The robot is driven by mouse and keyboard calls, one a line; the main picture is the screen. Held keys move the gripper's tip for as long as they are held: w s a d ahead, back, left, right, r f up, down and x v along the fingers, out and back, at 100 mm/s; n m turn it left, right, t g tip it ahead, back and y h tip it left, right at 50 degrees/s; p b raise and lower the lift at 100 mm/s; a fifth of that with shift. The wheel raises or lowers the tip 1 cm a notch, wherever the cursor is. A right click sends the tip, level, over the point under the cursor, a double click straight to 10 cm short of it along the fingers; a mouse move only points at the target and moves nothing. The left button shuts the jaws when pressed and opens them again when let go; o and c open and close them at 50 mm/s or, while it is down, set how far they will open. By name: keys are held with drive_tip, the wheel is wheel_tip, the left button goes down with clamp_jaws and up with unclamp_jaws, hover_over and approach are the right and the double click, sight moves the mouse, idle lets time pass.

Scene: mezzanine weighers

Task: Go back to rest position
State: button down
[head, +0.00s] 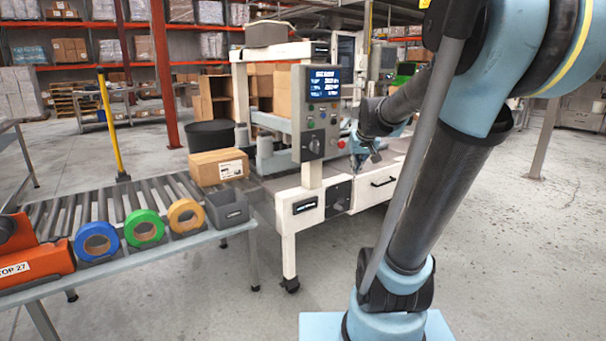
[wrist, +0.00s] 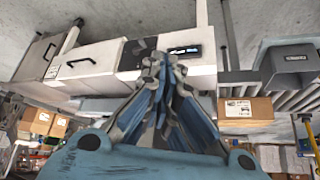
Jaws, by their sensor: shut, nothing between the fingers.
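My gripper (head: 363,155) is in the middle of the head view, in front of the white weighing machine (head: 312,195) and beside its control panel. In the wrist view my gripper (wrist: 164,65) points at the machine's white front, with its blue fingers drawn together and nothing between them. My arm bends up and over on the right of the head view and hides part of the machine.
A roller conveyor (head: 60,212) at left holds a cardboard box (head: 218,167), a grey bin (head: 227,208) and blue (head: 97,240), green (head: 143,227) and tan (head: 186,216) tape rolls. A yellow post (head: 110,125) stands behind. The floor at right is clear.

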drive_tip(key=s+f+g, duration=0.2)
drive_tip(key=s+f, duration=0.5)
drive_tip(key=s, duration=0.6)
drive_tip(key=s+f+g, duration=0.2)
drive_tip(key=s+f, duration=0.6)
drive_tip(key=s, duration=0.6)
drive_tip(key=shift+d+f+m+h, duration=0.15)
drive_tip(key=shift+d+m+h, duration=0.25)
drive_tip(key=shift+w, duration=0.1)
drive_tip(key=shift+w+f+g, duration=0.2)
drive_tip(key=shift+w+g, duration=0.1)
drive_tip(key=shift+w, duration=0.15)
